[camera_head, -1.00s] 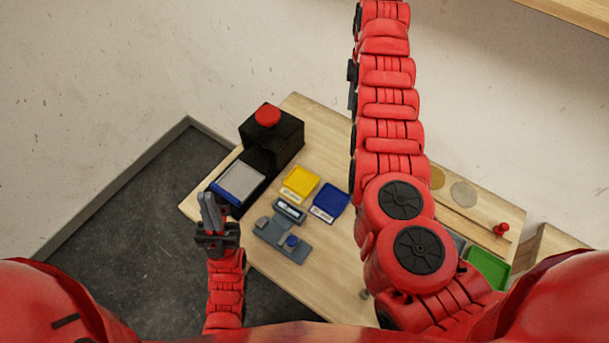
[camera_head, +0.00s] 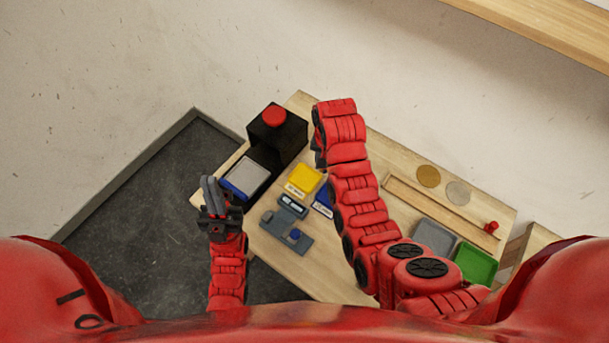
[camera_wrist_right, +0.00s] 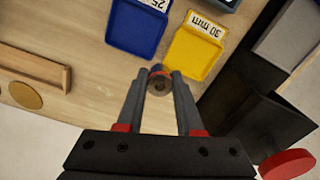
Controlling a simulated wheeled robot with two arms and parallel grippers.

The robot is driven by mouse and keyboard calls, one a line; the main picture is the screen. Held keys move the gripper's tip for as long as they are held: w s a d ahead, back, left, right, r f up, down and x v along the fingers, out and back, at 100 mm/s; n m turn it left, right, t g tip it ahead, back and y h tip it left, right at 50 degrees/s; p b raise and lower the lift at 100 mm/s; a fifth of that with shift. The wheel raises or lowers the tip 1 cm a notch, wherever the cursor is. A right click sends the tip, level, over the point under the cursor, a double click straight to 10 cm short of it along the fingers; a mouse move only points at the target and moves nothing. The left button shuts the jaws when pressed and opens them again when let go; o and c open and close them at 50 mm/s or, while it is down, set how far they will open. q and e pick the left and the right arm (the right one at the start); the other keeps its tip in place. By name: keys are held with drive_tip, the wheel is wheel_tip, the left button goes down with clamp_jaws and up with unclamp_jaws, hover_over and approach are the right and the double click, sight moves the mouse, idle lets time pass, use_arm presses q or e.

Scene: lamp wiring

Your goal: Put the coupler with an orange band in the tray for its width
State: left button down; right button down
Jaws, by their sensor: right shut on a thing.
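My right gripper (camera_wrist_right: 159,84) is shut on the coupler (camera_wrist_right: 160,82), a short dark grey ring with an orange-red band at its top. The coupler sits between the fingertips above the table. In the right wrist view, the yellow tray (camera_wrist_right: 192,56), labelled 30 mm, is just beyond the fingertips to the right. The blue tray (camera_wrist_right: 134,28), labelled 25 mm, is beyond to the left. The head view shows the yellow tray (camera_head: 304,176), and my right arm partly covers the blue tray (camera_head: 322,203). My left gripper (camera_head: 211,188) points up, left of the table; its finger gap is unclear.
A grey gauge with a display (camera_head: 292,206) and blue knob stands before the trays. A black box with a red button (camera_head: 274,117) is at the back left. A grey tray (camera_head: 435,237), green tray (camera_head: 475,264) and wooden rail (camera_head: 440,212) lie right.

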drive_tip(key=s+a+f+m+p, duration=0.1)
drive_tip(key=s, duration=0.3)
drive_tip(key=s+a+m+p, duration=0.1)
drive_tip(key=s, duration=0.4)
drive_tip(key=s+a+f+m+p, duration=0.1)
drive_tip(key=s, duration=0.3)
drive_tip(key=shift+s+a+f+p, duration=0.25)
drive_tip(key=shift+f+p, duration=0.1)
drive_tip(key=shift+p, duration=0.05)
drive_tip(key=shift+s, duration=0.35)
drive_tip(key=shift+w+a+f+m, duration=0.15)
drive_tip(key=shift+w+f+m, duration=0.05)
drive_tip(key=shift+m, duration=0.1)
drive_tip(key=b, duration=1)
hover_over(305, 179)
drive_tip(key=s, duration=0.2)
wheel_tip(305, 179, down, 2)
drive_tip(key=shift+w+r+p, duration=0.35)
drive_tip(key=shift+w+r, duration=0.05)
drive_tip(key=shift+w+f, duration=0.1)
drive_tip(key=shift+w, duration=0.6)
wheel_tip(305, 179, down, 2)
drive_tip(key=shift+f+p, duration=0.25)
drive_tip(key=shift+p, duration=0.85)
drive_tip(key=shift+f, duration=0.45)
